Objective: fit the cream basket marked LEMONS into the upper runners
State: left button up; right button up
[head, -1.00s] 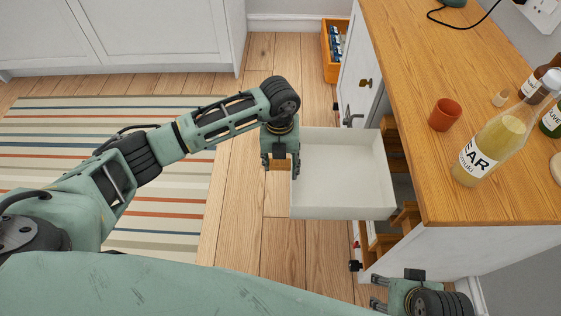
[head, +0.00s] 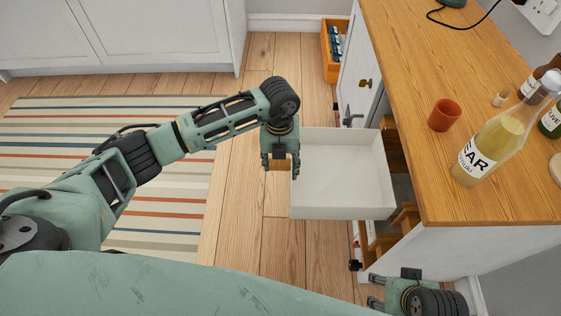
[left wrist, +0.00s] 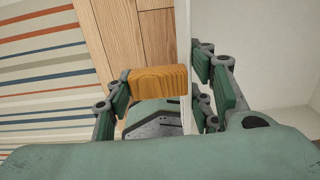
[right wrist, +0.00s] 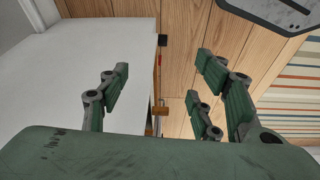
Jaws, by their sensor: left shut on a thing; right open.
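The cream basket (head: 340,205) is an open, empty box, seen from above in the head view. It sticks out from the cabinet's side opening, with its far end by the wooden runners (head: 407,216). No LEMONS marking shows. My left gripper (head: 280,163) is shut on the basket's front wall and its wooden handle block (left wrist: 157,81); one finger is inside the basket, the other outside. Whether the basket's edges sit in the runners cannot be told. My right gripper (head: 374,291) is open and empty, low beside the cabinet's near end.
The wooden counter (head: 430,65) above the opening holds a terracotta cup (head: 444,115), a large bottle (head: 490,150) and smaller bottles. An orange crate (head: 334,62) stands on the floor behind. A striped rug (head: 100,120) lies left. Floor left of the basket is clear.

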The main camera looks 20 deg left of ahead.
jog(key=shift+f, duration=0.55)
jog(key=shift+w+d+r, duration=0.1)
jog(key=shift+r, duration=0.1)
